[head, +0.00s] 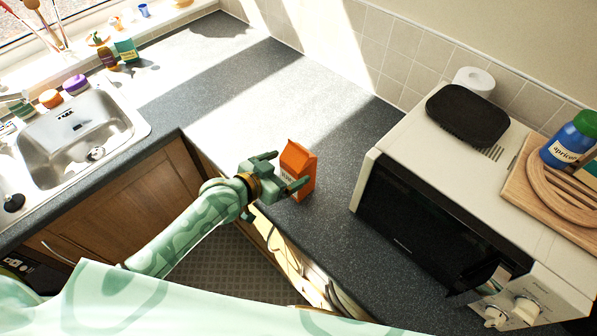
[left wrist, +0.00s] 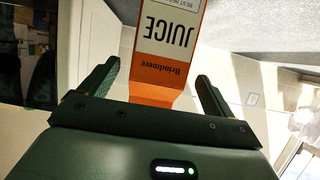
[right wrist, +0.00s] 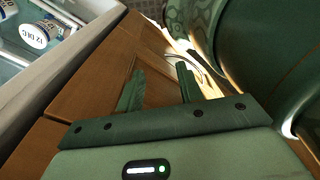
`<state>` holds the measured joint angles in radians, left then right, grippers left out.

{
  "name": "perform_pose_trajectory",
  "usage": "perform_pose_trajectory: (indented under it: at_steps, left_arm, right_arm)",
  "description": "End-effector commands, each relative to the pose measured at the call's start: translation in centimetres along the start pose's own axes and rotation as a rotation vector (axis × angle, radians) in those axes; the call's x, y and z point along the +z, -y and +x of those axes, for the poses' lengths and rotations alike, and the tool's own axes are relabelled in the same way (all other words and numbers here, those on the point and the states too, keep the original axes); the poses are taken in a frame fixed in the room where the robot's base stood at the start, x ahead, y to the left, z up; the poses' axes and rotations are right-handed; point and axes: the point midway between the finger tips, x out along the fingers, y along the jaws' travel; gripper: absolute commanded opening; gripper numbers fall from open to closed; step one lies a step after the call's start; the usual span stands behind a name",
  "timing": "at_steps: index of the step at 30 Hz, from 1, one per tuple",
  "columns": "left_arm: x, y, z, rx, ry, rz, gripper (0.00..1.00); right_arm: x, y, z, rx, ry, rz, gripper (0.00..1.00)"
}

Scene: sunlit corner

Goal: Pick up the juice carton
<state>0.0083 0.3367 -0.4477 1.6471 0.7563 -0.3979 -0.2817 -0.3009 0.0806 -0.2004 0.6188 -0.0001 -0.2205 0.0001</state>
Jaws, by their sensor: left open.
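The orange and white juice carton (head: 299,160) stands upright on the dark worktop near its front edge, left of the microwave. My left gripper (head: 291,168) reaches it from the left and front, open, with one finger on each side of the carton. In the left wrist view the carton (left wrist: 172,30) shows between the spread fingers (left wrist: 158,70), with gaps on both sides. My right gripper (right wrist: 160,68) is open and empty in front of a wooden cabinet door (right wrist: 110,62).
The microwave (head: 430,225) stands right of the carton, with a black tray (head: 467,114) and a wooden board (head: 520,190) on top. A steel sink (head: 75,140) is at the left. The worktop (head: 235,95) behind the carton is clear.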

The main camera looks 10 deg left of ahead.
Motion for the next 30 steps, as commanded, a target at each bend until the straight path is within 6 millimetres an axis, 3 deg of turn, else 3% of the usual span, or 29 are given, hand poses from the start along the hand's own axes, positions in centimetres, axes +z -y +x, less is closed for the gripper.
perform_pose_trajectory:
  at_steps: [12, 20, 28, 30]
  left_arm:
    - [1.0, -0.1, 5.2, 0.0, 0.001, 0.0, 0.89]
    - [1.0, -0.1, 5.6, 0.0, 0.001, 0.0, 0.89]
    - [1.0, -0.1, 5.5, -0.001, 0.001, 0.0, 0.18]
    - [0.8, 0.0, 5.6, -0.001, -0.004, 0.0, 0.18]
  right_arm:
    - [0.0, 0.0, 1.2, 0.001, -0.001, 0.001, 0.36]
    - [0.0, 0.0, 1.1, 0.001, -0.002, 0.001, 0.36]
    - [0.0, 0.0, 1.1, 0.0, -0.002, 0.001, 0.36]
    - [0.0, 0.0, 1.1, 0.0, -0.002, 0.001, 0.36]
